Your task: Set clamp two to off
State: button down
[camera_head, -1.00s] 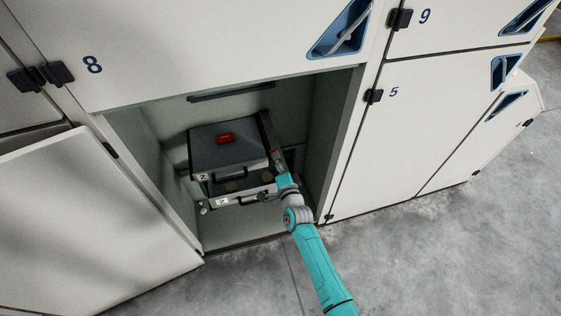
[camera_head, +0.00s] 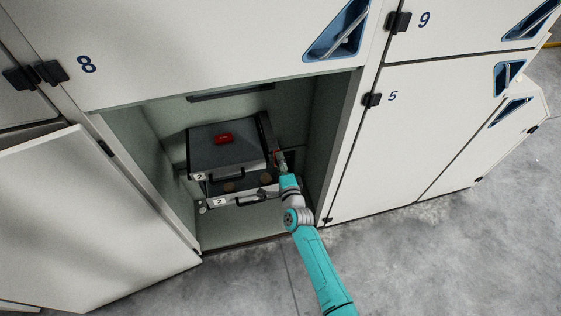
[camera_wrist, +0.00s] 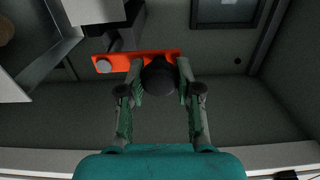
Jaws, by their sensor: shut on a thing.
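In the wrist view, an orange bar (camera_wrist: 117,62) lies across the top with a round grey spot at its left end. A black ball knob (camera_wrist: 158,78) stands in front of it. My gripper (camera_wrist: 159,66) has its two fingers on either side of the knob and is shut on it. In the head view, my gripper (camera_head: 281,162) is at the right side of the unit in the open bay; the fingers and knob are too small to make out there. The unit's grey upper box (camera_head: 227,150) carries a red part (camera_head: 223,139) and a "2" label (camera_head: 199,177).
The bay's right wall (camera_head: 325,125) stands close to my arm. An open white door (camera_head: 85,220) swings out at left. A lower drawer front (camera_head: 240,197) also bears a "2". Closed white panels marked 8, 9 and 5 surround the bay. The concrete floor at right is clear.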

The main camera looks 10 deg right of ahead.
jog(key=shift+d, duration=0.1)
jog(key=c, duration=0.8)
grip_release()
jog(key=s, duration=1.2)
